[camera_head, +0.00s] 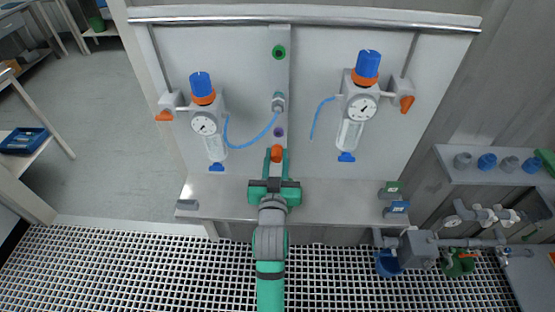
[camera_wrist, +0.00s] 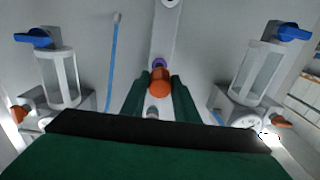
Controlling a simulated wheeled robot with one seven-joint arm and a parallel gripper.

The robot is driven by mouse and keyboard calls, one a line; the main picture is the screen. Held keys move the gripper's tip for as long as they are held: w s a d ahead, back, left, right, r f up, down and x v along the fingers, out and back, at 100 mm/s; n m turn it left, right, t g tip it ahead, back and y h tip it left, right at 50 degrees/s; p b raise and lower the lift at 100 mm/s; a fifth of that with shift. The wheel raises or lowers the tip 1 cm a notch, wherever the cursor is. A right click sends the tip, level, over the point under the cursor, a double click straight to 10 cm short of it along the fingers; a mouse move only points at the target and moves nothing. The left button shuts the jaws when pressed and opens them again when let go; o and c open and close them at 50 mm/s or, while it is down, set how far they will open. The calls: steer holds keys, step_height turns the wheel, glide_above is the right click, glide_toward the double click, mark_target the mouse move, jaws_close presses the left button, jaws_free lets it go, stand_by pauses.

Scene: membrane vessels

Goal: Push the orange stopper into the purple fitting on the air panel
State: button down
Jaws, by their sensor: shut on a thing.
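The orange stopper (camera_head: 277,153) is between the fingers of my gripper (camera_head: 277,160), which is shut on it. In the wrist view the stopper (camera_wrist: 160,82) sits between the two dark green fingertips of my gripper (camera_wrist: 159,92). The purple fitting (camera_head: 279,132) is on the central strip of the air panel (camera_head: 311,60), just above the stopper in the head view. In the wrist view the purple fitting (camera_wrist: 159,63) shows partly behind the stopper. I cannot tell whether the stopper touches the fitting.
A green fitting (camera_head: 279,52) and a grey fitting with a blue hose (camera_head: 262,134) are higher on the strip. Gauge units stand left (camera_head: 205,124) and right (camera_head: 361,107), with clear space beside my gripper. The grey ledge (camera_head: 335,205) lies below.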

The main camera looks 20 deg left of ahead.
mark_target(276, 160)
steer(key=shift+x, duration=2.5)
steer(key=shift+w+a, duration=0.15)
steer(key=shift+w, duration=0.45)
stand_by(0.5)
steer(key=c, duration=1.3)
jaws_free()
steer(key=v, duration=1.1)
steer(key=shift+w, duration=0.1)
